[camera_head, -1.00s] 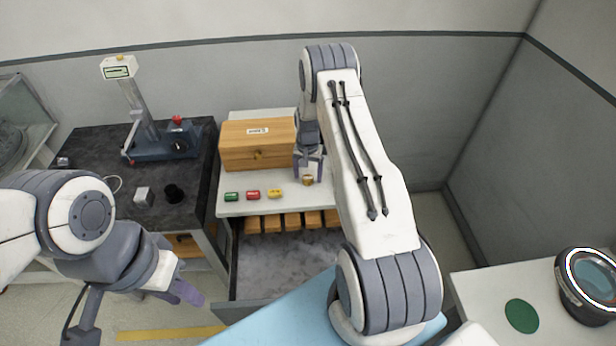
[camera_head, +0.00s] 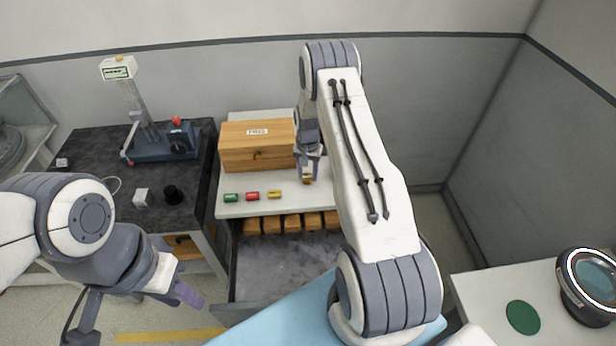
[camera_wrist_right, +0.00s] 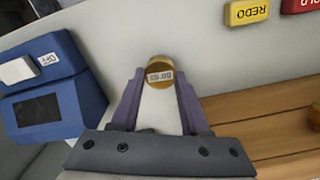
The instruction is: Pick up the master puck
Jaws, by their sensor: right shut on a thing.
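The master puck appears as a small brass-coloured disc with a white label (camera_wrist_right: 159,71) in the right wrist view. It also shows under the fingers in the head view (camera_head: 307,180). My right gripper (camera_wrist_right: 158,80) is shut on it, with the puck at the fingertips, at the right part of the white worktop. I cannot tell whether the puck is touching the worktop. My left gripper (camera_head: 186,293) hangs low at the left, away from the puck; its finger gap is not clear.
A wooden box (camera_head: 259,158) stands close behind and left of the right gripper. Green, red and yellow tags (camera_head: 252,196) lie in front of it. An open drawer (camera_head: 285,262) is below. A blue device (camera_wrist_right: 45,90) sits left in the wrist view.

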